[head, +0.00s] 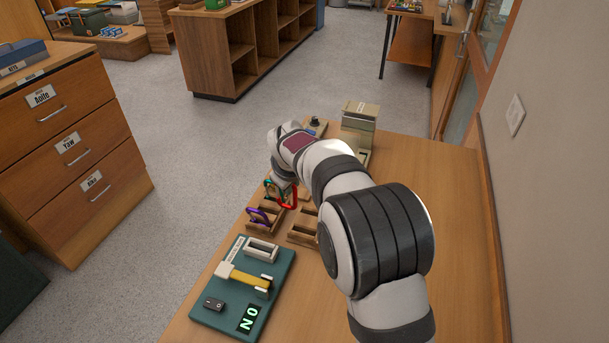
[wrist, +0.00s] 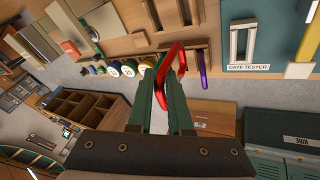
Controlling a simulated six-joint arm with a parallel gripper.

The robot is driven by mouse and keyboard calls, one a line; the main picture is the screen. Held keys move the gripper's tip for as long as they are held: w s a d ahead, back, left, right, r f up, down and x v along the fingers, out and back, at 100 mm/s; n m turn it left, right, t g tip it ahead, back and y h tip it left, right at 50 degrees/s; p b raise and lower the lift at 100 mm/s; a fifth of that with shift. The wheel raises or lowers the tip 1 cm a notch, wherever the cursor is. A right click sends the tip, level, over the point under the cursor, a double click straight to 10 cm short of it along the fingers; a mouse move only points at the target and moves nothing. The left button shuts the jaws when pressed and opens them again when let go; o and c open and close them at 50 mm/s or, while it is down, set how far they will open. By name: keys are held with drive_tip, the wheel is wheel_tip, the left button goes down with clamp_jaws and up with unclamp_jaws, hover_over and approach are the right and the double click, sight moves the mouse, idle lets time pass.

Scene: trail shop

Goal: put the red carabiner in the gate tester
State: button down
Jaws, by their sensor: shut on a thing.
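The red carabiner (head: 291,200) is in my gripper (head: 281,188), by the wooden holders. In the wrist view the red carabiner (wrist: 162,88) stands between the two green fingers of my gripper (wrist: 166,82), tilted, its loop past the fingertips. I cannot tell whether it is clear of the holder. The gate tester (head: 204,306) is a teal board to the lower left of my gripper. It carries a white slotted frame (head: 262,249), a yellow lever (head: 247,278) and a lit green display (head: 248,318). In the wrist view the gate tester (wrist: 237,66) is at the upper right, apart from the carabiner.
A purple carabiner (head: 259,214) sits in a wooden holder between my gripper and the tester. Another wooden holder (head: 302,237) is beside it. A beige box-like stand (head: 361,116) is at the table's far end. The table's right side (head: 455,210) is clear.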

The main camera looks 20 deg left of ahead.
drive_tip(key=s+a+f, duration=0.3)
drive_tip(key=s+f, duration=0.2)
drive_tip(key=s, duration=0.3)
drive_tip(key=shift+s+a+n, duration=0.3)
drive_tip(key=shift+s+a, duration=0.05)
drive_tip(key=shift+a, duration=0.05)
idle(0.9)
drive_tip(key=shift+f, duration=0.45)
drive_tip(key=shift+f, duration=1.35)
drive_tip(key=shift+f, duration=0.15)
idle(0.4)
